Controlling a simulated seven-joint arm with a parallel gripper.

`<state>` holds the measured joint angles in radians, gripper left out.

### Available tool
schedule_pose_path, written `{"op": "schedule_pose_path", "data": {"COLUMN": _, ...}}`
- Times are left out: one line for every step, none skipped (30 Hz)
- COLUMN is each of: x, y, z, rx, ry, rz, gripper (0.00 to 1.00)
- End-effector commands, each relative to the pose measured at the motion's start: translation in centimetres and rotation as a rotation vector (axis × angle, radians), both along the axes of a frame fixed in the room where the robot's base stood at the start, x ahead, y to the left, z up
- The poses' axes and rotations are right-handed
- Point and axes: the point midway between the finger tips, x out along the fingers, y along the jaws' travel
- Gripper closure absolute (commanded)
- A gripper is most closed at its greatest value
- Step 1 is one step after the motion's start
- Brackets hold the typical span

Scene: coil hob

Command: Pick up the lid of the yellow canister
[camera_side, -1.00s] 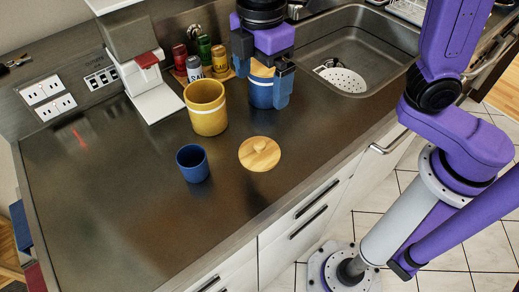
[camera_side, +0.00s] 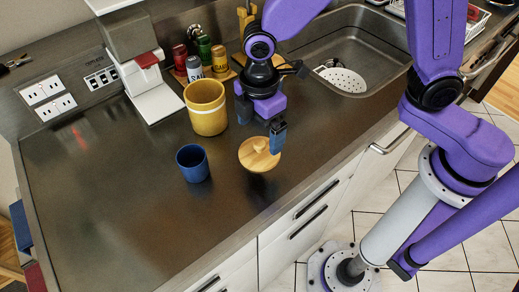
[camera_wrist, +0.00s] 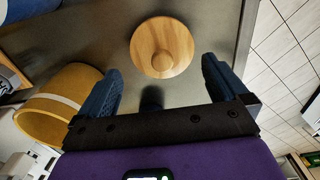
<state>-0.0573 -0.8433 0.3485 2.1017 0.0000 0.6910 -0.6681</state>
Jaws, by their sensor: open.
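The round wooden lid (camera_side: 254,161) with a small knob lies flat on the dark counter, in front and to the right of the yellow canister (camera_side: 206,112). The canister stands upright with a white band and no lid on it. My gripper (camera_side: 260,137) is open and empty, pointing down above the lid's far side; one finger overlaps the lid's edge in the side view. In the wrist view the lid (camera_wrist: 162,38) shows whole, at the top, between and beyond the fingertips (camera_wrist: 160,70). The canister (camera_wrist: 58,105) shows at the lower left there.
A blue cup (camera_side: 193,163) stands left of the lid. Spice jars (camera_side: 194,68) and a white appliance (camera_side: 147,88) stand at the back. The sink (camera_side: 345,50) is at the upper right. The front-left counter is clear.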

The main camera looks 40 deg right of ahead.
Motion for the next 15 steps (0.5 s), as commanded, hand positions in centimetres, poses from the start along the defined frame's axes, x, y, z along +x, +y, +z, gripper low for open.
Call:
{"op": "schedule_pose_path", "data": {"x": -0.1, "y": 0.0, "z": -0.7, "rx": -0.003, "ry": 0.002, "rz": 0.0, "gripper": 0.0}}
{"op": "schedule_pose_path", "data": {"x": -0.2, "y": 0.0, "z": -1.1, "rx": -0.004, "ry": 0.003, "rz": 0.0, "gripper": 0.0}}
{"op": "schedule_pose_path", "data": {"x": -0.2, "y": 0.1, "z": -1.7, "rx": -0.004, "ry": 0.003, "rz": 0.0, "gripper": 0.0}}
{"op": "schedule_pose_path", "data": {"x": -0.3, "y": 0.1, "z": -2.2, "rx": -0.005, "ry": 0.004, "rz": 0.001, "gripper": 0.0}}
{"op": "schedule_pose_path", "data": {"x": -0.3, "y": 0.2, "z": -2.6, "rx": -0.004, "ry": 0.003, "rz": 0.001, "gripper": 0.0}}
{"op": "schedule_pose_path", "data": {"x": -0.3, "y": 0.2, "z": -3.1, "rx": -0.004, "ry": 0.003, "rz": 0.0, "gripper": 0.0}}
{"op": "schedule_pose_path", "data": {"x": -0.3, "y": 0.2, "z": -3.5, "rx": -0.004, "ry": 0.003, "rz": 0.0, "gripper": 0.0}}
{"op": "schedule_pose_path", "data": {"x": -0.3, "y": 0.2, "z": -3.7, "rx": -0.004, "ry": 0.003, "rz": 0.0, "gripper": 0.0}}
{"op": "schedule_pose_path", "data": {"x": -0.3, "y": 0.2, "z": -4.1, "rx": -0.003, "ry": 0.002, "rz": 0.0, "gripper": 0.0}}
{"op": "schedule_pose_path", "data": {"x": -0.3, "y": 0.2, "z": -4.3, "rx": -0.003, "ry": 0.002, "rz": 0.0, "gripper": 0.0}}
{"op": "schedule_pose_path", "data": {"x": -0.3, "y": 0.2, "z": -4.4, "rx": -0.003, "ry": 0.002, "rz": 0.0, "gripper": 0.0}}
{"op": "schedule_pose_path", "data": {"x": -0.3, "y": 0.2, "z": -4.6, "rx": -0.002, "ry": 0.001, "rz": 0.0, "gripper": 0.0}}
{"op": "schedule_pose_path", "data": {"x": -0.3, "y": 0.2, "z": -4.6, "rx": -0.001, "ry": 0.001, "rz": 0.0, "gripper": 0.0}}
{"op": "schedule_pose_path", "data": {"x": -0.3, "y": 0.2, "z": -4.6, "rx": -0.001, "ry": 0.0, "rz": 0.0, "gripper": 0.0}}
{"op": "schedule_pose_path", "data": {"x": -0.3, "y": 0.2, "z": -4.7, "rx": 0.0, "ry": 0.0, "rz": 0.0, "gripper": 0.0}}
